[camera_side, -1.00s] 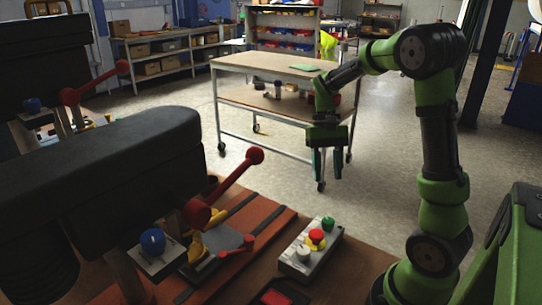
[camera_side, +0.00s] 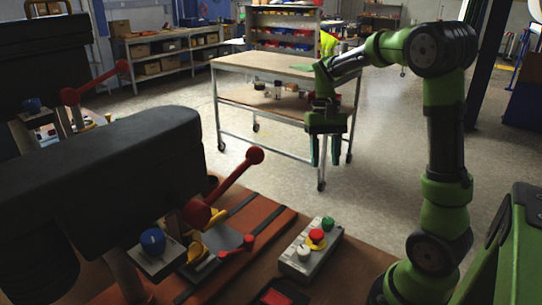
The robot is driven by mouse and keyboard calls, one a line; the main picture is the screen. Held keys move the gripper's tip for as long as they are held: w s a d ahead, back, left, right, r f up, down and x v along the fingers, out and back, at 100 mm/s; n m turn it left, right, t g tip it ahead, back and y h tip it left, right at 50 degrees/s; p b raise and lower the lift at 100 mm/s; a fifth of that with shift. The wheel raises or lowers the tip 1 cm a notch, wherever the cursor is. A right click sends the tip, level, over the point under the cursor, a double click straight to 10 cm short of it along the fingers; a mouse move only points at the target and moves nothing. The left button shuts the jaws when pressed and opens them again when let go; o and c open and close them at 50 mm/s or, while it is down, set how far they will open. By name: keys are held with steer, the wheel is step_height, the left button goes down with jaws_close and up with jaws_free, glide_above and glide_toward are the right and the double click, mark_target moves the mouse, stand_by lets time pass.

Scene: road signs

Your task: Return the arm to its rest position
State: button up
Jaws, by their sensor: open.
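My gripper (camera_side: 326,152) hangs from my green and black arm, fingers pointing down. Its two fingers are apart with nothing between them. In the picture it is in front of the wheeled cart and above the control box (camera_side: 310,250), well clear of it.
A black machine (camera_side: 110,180) with a red lever (camera_side: 235,176) and a blue knob (camera_side: 152,240) fills the left front. A similar machine stands behind it. A wheeled cart (camera_side: 265,62) stands on the floor beyond the bench. Shelves line the back.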

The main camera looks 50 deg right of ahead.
steer(key=s+a+r+n+t, duration=0.2)
steer(key=s+a+t, duration=0.1)
steer(key=a, duration=0.6)
steer(key=s+a+r+n+t, duration=0.3)
steer(key=a+t, duration=0.3)
steer(key=a, duration=0.2)
steer(key=shift+a+r, duration=0.25)
steer(key=shift+a, duration=0.15)
